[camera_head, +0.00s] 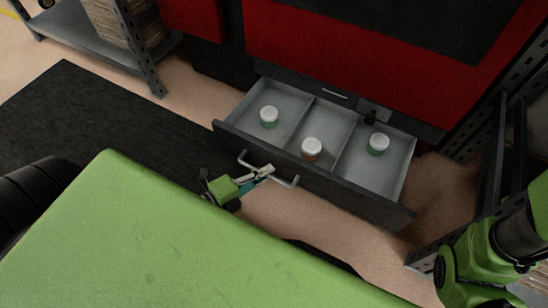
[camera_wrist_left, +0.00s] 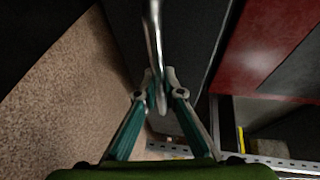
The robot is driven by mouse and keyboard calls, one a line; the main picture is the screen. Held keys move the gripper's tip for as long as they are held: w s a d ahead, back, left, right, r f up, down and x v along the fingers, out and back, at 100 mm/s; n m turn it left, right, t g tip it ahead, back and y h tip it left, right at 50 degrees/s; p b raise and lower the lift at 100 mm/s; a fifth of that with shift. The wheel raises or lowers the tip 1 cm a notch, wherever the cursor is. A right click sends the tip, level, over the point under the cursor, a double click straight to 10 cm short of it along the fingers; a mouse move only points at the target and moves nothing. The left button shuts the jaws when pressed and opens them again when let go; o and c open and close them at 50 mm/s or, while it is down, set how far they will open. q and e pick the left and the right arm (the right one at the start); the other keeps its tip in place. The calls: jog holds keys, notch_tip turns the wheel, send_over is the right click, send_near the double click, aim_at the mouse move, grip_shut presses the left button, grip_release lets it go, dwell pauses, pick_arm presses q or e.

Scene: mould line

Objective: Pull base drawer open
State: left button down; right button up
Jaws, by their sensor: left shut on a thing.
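The base drawer (camera_head: 350,194) stands pulled out from below the red machine, with its grey inside showing. It has three compartments. A metal bar handle (camera_head: 287,182) runs along its dark front panel. My left gripper (camera_head: 264,172) is at the middle of this handle. In the left wrist view the two fingertips (camera_wrist_left: 160,85) are closed around the handle bar (camera_wrist_left: 154,38), which runs between them. My right gripper is not in view; only part of my right arm shows at the lower right.
Jars with white lids stand in the drawer: a green one (camera_head: 269,117) in the left compartment, an orange-brown one (camera_head: 312,149) in the middle, another green one (camera_head: 377,144) in the right. Metal shelving (camera_head: 137,45) stands at the upper left. A dark mat (camera_head: 75,110) covers floor at left.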

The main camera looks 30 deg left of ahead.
pick_arm(q)
jog(key=shift+s, duration=0.45)
jog(key=c, duration=2.1)
grip_release()
jog(key=shift+c, duration=0.2)
jog(key=v, duration=1.2)
